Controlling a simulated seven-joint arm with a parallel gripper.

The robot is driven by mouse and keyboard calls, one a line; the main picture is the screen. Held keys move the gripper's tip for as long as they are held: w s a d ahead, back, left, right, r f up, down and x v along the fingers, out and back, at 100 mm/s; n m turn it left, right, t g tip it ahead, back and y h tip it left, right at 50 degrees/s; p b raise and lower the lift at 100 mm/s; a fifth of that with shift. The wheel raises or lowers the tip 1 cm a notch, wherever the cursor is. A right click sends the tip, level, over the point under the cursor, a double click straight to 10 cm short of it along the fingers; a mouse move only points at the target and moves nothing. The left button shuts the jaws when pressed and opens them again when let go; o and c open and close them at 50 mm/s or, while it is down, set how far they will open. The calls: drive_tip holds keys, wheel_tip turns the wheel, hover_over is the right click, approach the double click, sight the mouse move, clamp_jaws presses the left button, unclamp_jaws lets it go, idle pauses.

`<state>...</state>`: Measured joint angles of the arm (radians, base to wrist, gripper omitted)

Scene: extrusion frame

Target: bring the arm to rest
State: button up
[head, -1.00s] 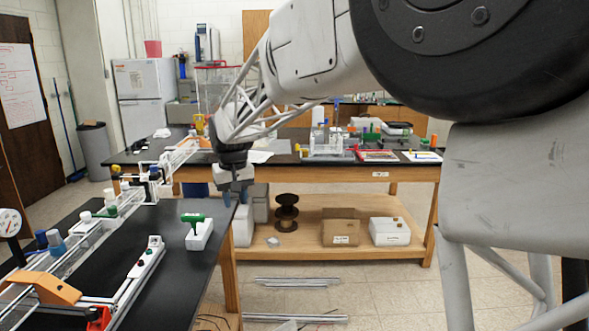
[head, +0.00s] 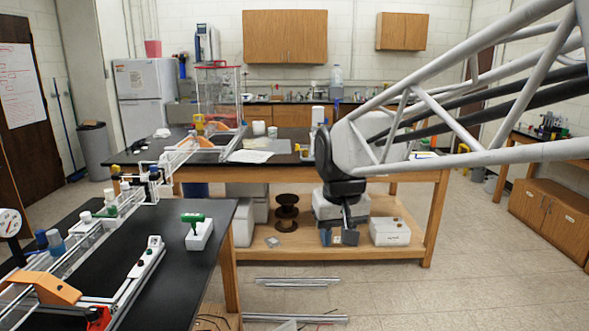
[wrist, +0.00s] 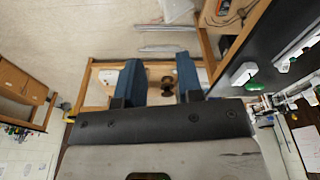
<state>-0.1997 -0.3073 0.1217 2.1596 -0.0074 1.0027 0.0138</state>
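My gripper (head: 338,237) hangs pointing down in the head view, right of the black-topped near table (head: 175,240) and in front of the far bench's lower shelf. In the wrist view my gripper (wrist: 158,82) shows two blue fingers spread apart, with nothing between them but the distant floor and shelf. My arm comes in from the upper right of the head view. The extrusion frame (head: 105,214) stands on the near table at the left, well apart from my gripper.
The far bench (head: 215,168) carries several items; its shelf holds a dark spool (head: 287,212) and a white box (head: 390,231). Metal bars (head: 298,282) lie on the floor. The tiled floor at right is open up to a wooden cabinet (head: 550,213).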

drive_tip(key=s+d+f+m, duration=0.1)
drive_tip(key=s+d+f, duration=0.2)
drive_tip(key=s, duration=0.7)
drive_tip(key=s+d+f+m, duration=0.1)
drive_tip(key=s+d+f, duration=0.3)
drive_tip(key=s+d, duration=0.3)
drive_tip(key=s, duration=0.3)
drive_tip(key=shift+d+f+t+h, duration=0.15)
drive_tip(key=shift+t+h, duration=0.15)
drive_tip(key=shift+o, duration=0.4)
idle(0.4)
